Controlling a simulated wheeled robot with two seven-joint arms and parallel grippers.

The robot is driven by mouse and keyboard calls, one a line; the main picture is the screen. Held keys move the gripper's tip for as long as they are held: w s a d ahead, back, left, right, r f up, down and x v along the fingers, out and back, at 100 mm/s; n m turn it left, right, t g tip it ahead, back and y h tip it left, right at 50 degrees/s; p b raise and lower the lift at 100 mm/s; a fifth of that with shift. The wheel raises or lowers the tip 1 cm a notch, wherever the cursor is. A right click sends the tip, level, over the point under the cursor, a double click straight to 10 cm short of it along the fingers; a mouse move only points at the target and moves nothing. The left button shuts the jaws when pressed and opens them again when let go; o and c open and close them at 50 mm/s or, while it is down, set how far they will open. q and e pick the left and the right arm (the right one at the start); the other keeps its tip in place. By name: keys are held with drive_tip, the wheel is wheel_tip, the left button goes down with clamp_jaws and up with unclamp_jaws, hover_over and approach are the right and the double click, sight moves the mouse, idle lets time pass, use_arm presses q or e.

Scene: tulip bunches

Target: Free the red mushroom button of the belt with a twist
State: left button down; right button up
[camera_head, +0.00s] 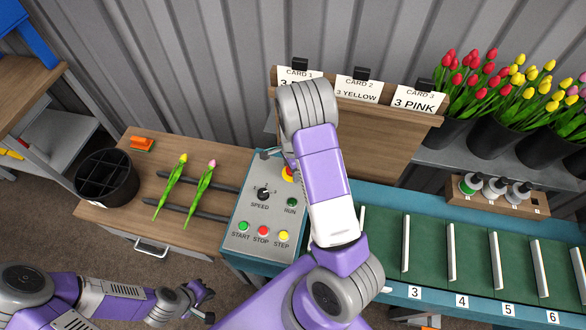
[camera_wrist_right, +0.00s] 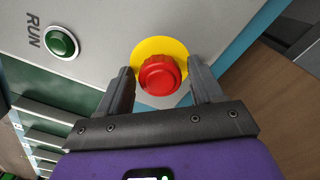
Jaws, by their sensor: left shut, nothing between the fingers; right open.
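The red mushroom button (camera_wrist_right: 160,75) sits on a yellow disc (camera_wrist_right: 150,47) on the grey control panel (camera_wrist_right: 95,20). In the head view the button (camera_head: 288,174) shows only in part, beside my right arm. My right gripper (camera_wrist_right: 160,67) is open, with one finger on each side of the button. I cannot tell whether the fingers touch it. In the head view my right arm hides most of that gripper. My left gripper (camera_head: 208,303) is shut and empty, low in front of the drawer table, away from the panel.
The panel also carries a SPEED knob (camera_head: 263,193), a green RUN button (camera_head: 291,202) and START, STOP and STEP buttons. Two tulips (camera_head: 170,190) lie on the table left of it, near a black divided pot (camera_head: 106,177). The slatted green belt (camera_head: 470,255) runs right.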

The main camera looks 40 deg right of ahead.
drive_tip(key=shift+r+p, duration=3.35)
drive_tip(key=shift+r, duration=0.7)
drive_tip(key=shift+f, duration=0.1)
